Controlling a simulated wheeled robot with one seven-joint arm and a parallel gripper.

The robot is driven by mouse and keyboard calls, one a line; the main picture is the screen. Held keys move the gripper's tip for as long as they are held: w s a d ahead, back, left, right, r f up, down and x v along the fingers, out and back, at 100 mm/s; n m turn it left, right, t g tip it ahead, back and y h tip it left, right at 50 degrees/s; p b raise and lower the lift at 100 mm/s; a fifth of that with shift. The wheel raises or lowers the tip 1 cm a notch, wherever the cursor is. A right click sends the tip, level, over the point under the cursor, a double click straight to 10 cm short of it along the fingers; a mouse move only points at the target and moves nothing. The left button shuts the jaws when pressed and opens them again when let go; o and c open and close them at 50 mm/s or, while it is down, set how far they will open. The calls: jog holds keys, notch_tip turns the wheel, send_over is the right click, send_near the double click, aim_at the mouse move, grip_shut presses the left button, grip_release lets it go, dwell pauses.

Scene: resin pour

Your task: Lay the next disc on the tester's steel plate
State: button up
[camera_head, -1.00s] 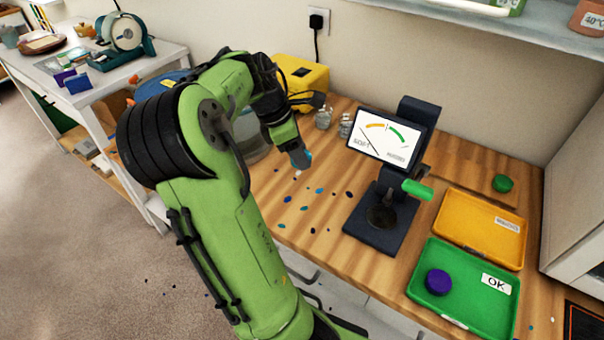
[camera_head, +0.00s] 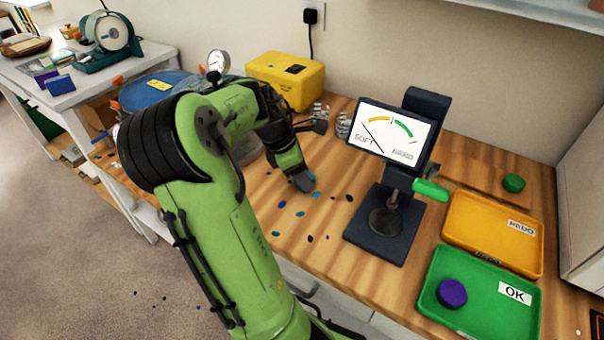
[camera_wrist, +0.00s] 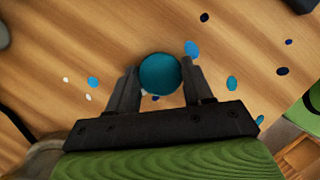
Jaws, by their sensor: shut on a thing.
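My gripper (camera_wrist: 161,90) is shut on a round teal disc (camera_wrist: 160,73), which sits between the fingertips in the wrist view. In the head view my gripper (camera_head: 304,181) is low over the wooden worktop, left of the tester, and mostly hides the disc. The dark tester (camera_head: 420,130) stands upright with a dial screen (camera_head: 392,133), its needle at the left by the word SOFT, and a green handle (camera_head: 430,190). Its round steel plate (camera_head: 385,222) on the base looks bare. A purple disc (camera_head: 451,293) lies in the green OK tray (camera_head: 490,318). A green disc (camera_head: 513,183) lies at the back right.
A yellow REDO tray (camera_head: 480,225) is behind the OK tray, right of the tester. Small blue and dark spots (camera_head: 281,204) dot the worktop (camera_head: 330,255) between my gripper and the tester. A yellow box (camera_head: 288,80) and small metal items (camera_head: 343,125) stand behind.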

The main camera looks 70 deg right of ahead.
jog(key=o, duration=1)
jog(key=shift+f, duration=0.1)
jog(key=p+v, duration=0.6)
jog(key=v, duration=0.6)
jog(key=w+a+r+m+t+y, duration=0.1)
jog(key=a+t, duration=0.1)
jog(key=a, duration=0.6)
jog(key=a+r+m+t+y, duration=0.1)
jog(key=a+m+t, duration=0.1)
jog(key=a, duration=0.7)
jog(key=w+a+r+m+t, duration=0.1)
jog(key=a+m+t, duration=0.1)
jog(key=a, duration=0.6)
jog(key=shift+w+a+r+t+y+b, duration=0.2)
jog(key=shift+w+a+t+y+b, duration=0.15)
jog(key=shift+t, duration=0.45)
jog(key=shift+o, duration=0.7)
jog(key=s+a+m+t, duration=0.1)
jog(key=s+a+m, duration=0.1)
jog(key=s+a, duration=0.2)
jog(key=a, duration=0.3)
jog(key=shift+s+f+t, duration=0.2)
jog(key=shift+t, duration=0.2)
jog(key=shift+w, duration=0.1)
